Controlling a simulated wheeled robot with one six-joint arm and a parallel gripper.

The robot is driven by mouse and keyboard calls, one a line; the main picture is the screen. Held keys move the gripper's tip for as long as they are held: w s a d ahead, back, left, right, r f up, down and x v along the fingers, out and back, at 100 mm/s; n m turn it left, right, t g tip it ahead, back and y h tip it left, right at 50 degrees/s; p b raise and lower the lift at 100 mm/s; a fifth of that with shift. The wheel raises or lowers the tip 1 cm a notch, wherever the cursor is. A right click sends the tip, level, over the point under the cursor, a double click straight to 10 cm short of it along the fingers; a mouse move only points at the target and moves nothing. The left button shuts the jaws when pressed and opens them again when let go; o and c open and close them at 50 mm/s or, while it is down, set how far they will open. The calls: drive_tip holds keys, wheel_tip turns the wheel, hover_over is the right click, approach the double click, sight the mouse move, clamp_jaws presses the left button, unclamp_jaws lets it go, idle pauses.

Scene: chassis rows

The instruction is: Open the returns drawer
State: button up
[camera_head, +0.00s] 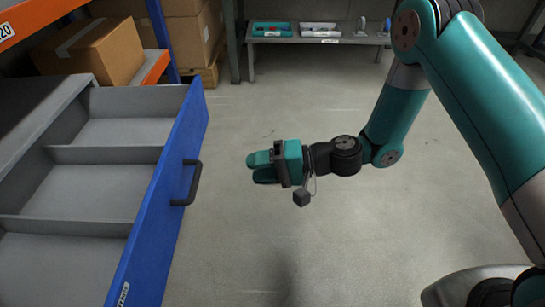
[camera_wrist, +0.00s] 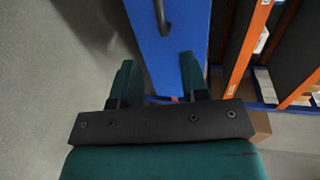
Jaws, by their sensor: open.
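The drawer (camera_head: 140,215) with a blue front stands pulled out at the left in the head view, and its grey compartments look empty. Its dark bar handle (camera_head: 194,183) is on the blue front. My gripper (camera_head: 256,167) is in the air to the right of the handle, apart from it, with its fingers pointing at the drawer. In the wrist view my gripper (camera_wrist: 155,80) is open with nothing between its fingers. The blue drawer front (camera_wrist: 178,50) and part of the handle (camera_wrist: 162,18) show beyond the fingertips.
Cardboard boxes (camera_head: 92,50) sit on the orange and blue rack at the back left. A grey bench (camera_head: 315,38) with teal and white trays stands at the back. The grey floor (camera_head: 290,235) between the drawer and my arm is clear.

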drive_tip(key=shift+v, duration=1.45)
drive_tip(key=s+d+r+n+g+h+p, duration=0.1)
drive_tip(key=s+r+n+g+h+p, duration=0.2)
drive_tip(key=r, duration=0.5)
drive_tip(key=s+d+r+n+h, duration=0.1)
drive_tip(key=s+r+n+h, duration=0.25)
drive_tip(key=r, duration=0.35)
drive_tip(key=s+d+r+n+t+h+p, duration=0.15)
drive_tip(key=s+d+r+h, duration=0.35)
drive_tip(key=s+d+r, duration=0.55)
wheel_tip(320, 180, up, 37)
drive_tip(key=p, duration=3.8)
drive_tip(key=shift+s+a+t, duration=0.2)
drive_tip(key=shift+s+t, duration=0.05)
drive_tip(key=shift+t, duration=0.1)
drive_tip(key=shift+a, duration=0.1)
